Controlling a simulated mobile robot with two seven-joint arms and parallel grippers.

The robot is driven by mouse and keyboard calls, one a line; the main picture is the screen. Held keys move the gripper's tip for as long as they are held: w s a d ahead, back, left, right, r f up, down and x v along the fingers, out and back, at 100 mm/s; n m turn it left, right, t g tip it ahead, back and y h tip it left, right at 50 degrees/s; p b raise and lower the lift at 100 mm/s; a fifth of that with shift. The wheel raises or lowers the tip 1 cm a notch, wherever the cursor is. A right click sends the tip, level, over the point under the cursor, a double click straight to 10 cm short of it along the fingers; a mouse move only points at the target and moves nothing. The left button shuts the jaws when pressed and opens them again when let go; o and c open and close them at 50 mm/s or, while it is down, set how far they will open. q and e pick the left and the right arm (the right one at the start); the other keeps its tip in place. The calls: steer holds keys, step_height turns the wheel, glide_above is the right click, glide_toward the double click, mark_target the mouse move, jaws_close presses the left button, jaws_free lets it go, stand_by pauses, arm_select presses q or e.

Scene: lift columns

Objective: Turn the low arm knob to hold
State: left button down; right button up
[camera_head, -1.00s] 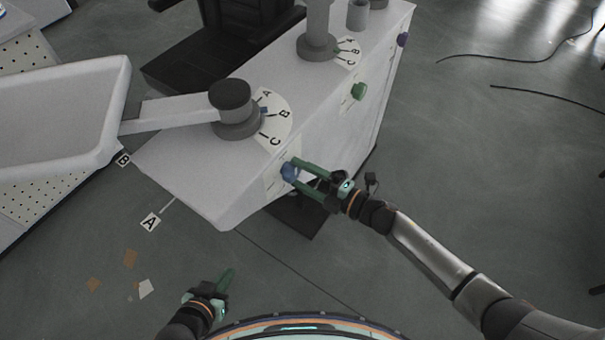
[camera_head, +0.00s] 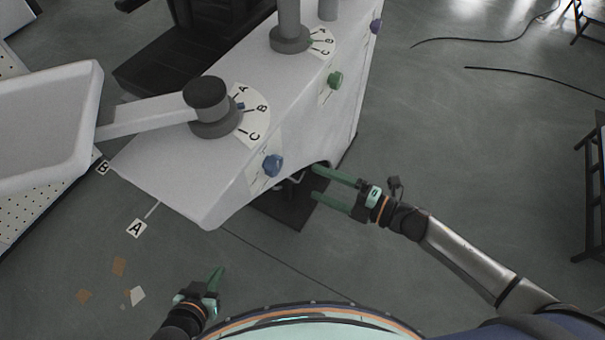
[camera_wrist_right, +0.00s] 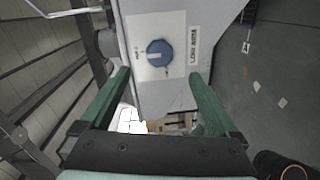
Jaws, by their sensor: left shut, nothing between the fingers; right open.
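The blue knob (camera_head: 273,165) sits on a pale plate on the side of the white cabinet (camera_head: 165,168). In the right wrist view the blue knob (camera_wrist_right: 159,53) shows a light bar across its face, on a plate with small lettering beside it. A label to its right reads something like "LOW ARM". My right gripper (camera_head: 314,181) is open and empty, to the right of the knob and apart from it. In the right wrist view its two green fingers (camera_wrist_right: 160,82) stand wide apart below the knob. My left gripper (camera_head: 218,272) is shut and empty, low over the floor near my base.
A green knob (camera_head: 336,80) and a purple knob (camera_head: 376,27) sit further along the cabinet side. A dark round joint (camera_head: 207,105) with an A-B-C dial carries a white arm and tray (camera_head: 45,125). Cables lie on the floor at right. Floor in front is mostly clear.

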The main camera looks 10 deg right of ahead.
steer(key=shift+v, duration=1.25)
steer(key=s+d+f+m+h+p, duration=0.2)
steer(key=s+m+h, duration=0.3)
steer(key=m, duration=0.7)
steer(key=s+d+f+m+h+p, duration=0.3)
steer(key=s+m+h, duration=0.3)
steer(key=m, duration=0.6)
steer(key=shift+s+m+g+p, duration=0.3)
steer(key=shift+s+p, duration=0.25)
steer(key=shift+s, duration=0.3)
steer(key=shift+d, duration=0.15)
